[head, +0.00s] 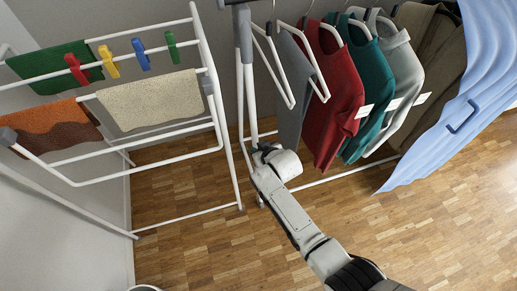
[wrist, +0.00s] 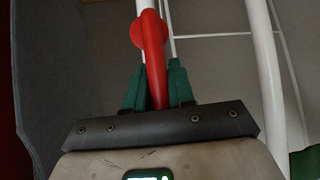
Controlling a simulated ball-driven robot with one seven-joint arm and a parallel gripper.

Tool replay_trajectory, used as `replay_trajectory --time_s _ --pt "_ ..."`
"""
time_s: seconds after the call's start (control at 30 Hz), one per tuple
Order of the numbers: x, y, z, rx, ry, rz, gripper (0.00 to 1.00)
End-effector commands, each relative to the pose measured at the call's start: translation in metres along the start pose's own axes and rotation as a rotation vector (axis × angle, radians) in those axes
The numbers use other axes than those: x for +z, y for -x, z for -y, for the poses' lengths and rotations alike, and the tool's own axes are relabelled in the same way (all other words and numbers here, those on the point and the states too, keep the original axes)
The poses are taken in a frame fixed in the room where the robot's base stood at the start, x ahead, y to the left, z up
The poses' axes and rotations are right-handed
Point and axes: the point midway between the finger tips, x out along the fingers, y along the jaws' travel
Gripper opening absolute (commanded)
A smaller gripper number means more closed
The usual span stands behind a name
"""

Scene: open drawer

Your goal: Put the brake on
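In the wrist view a red lever (wrist: 153,50) with a round red boss at its top sits on a white upright tube (wrist: 147,5). The lever hangs down between the two green fingers of my gripper (wrist: 158,78). The fingers are close on both sides of it, with no clear gap showing. In the head view my gripper (head: 262,150) is at the lower part of the clothes rail's left post (head: 249,95). My own wrist hides the red lever and most of the fingers there.
A white drying rack (head: 222,130) with cloths and coloured pegs stands left. Hangers with a red garment (head: 332,100), a teal garment (head: 372,85) and other clothes hang right of the post. A blue cloth (head: 455,100) hangs far right. The wooden floor (head: 190,240) in front is clear.

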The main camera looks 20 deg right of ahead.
Motion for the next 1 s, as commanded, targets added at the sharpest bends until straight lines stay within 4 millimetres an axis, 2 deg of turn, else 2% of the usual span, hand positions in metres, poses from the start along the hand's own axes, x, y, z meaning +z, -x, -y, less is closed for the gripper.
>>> replay_trajectory --time_s 0.03,0.23,0.57,0.67,1.0 --pt "0.001 -0.001 0.001 -0.002 0.003 0.003 0.26" --pt "0.001 0.0 0.001 -0.001 0.002 0.002 0.44" --pt "0.0 0.005 0.0 -0.001 0.0 0.001 0.44" --pt "-0.001 0.016 0.001 -0.001 -0.001 0.0 0.44" --pt "-0.001 0.075 0.001 -0.001 0.0 0.001 0.44"
